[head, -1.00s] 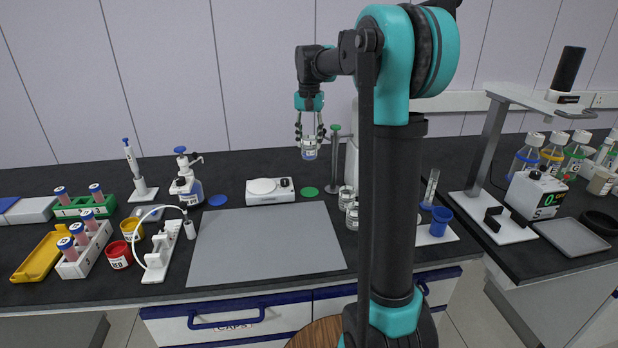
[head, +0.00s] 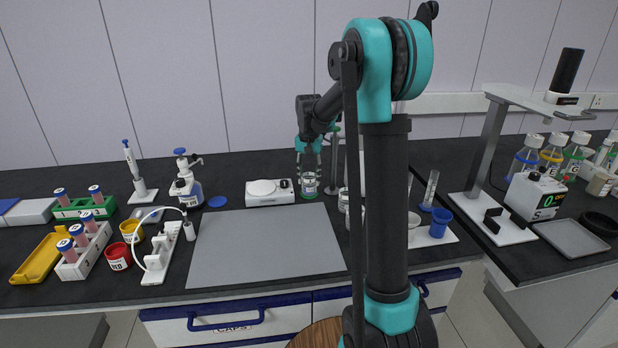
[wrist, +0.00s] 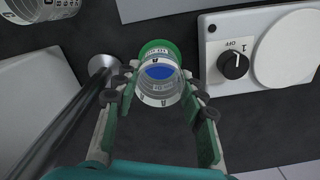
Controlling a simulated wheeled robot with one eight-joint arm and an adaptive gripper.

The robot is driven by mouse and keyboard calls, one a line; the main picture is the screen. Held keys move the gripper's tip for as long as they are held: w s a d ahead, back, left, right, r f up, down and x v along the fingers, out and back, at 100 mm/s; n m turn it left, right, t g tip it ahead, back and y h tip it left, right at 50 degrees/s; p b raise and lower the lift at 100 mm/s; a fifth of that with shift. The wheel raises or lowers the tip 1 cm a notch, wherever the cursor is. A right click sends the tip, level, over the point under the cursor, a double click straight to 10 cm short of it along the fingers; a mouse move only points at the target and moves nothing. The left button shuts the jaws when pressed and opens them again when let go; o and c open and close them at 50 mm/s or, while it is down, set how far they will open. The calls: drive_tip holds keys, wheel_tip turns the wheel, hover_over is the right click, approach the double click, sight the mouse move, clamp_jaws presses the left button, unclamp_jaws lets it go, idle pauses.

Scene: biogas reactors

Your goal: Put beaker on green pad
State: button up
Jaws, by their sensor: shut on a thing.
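My gripper (head: 309,178) points down and is shut on a clear glass beaker with a white label and some blue in it. The beaker (head: 309,188) is upright over the green pad (head: 309,196), and only the pad's edge shows around its base. In the wrist view the beaker (wrist: 160,82) sits between both fingers, with the green pad (wrist: 152,48) directly behind it. I cannot tell whether the beaker's base touches the pad.
A white hotplate or stirrer with a knob (head: 269,192) is close on the left. A metal stand (head: 335,170) is close on the right, with glass beakers nearby. A blue pad (head: 218,201) lies further left. The grey mat (head: 265,245) in front is clear.

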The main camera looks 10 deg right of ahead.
drive_tip(key=shift+f, duration=0.15)
drive_tip(key=o, duration=1.3)
drive_tip(key=shift+c, duration=0.2)
wheel_tip(320, 180, up, 12)
drive_tip(key=shift+r, duration=0.2)
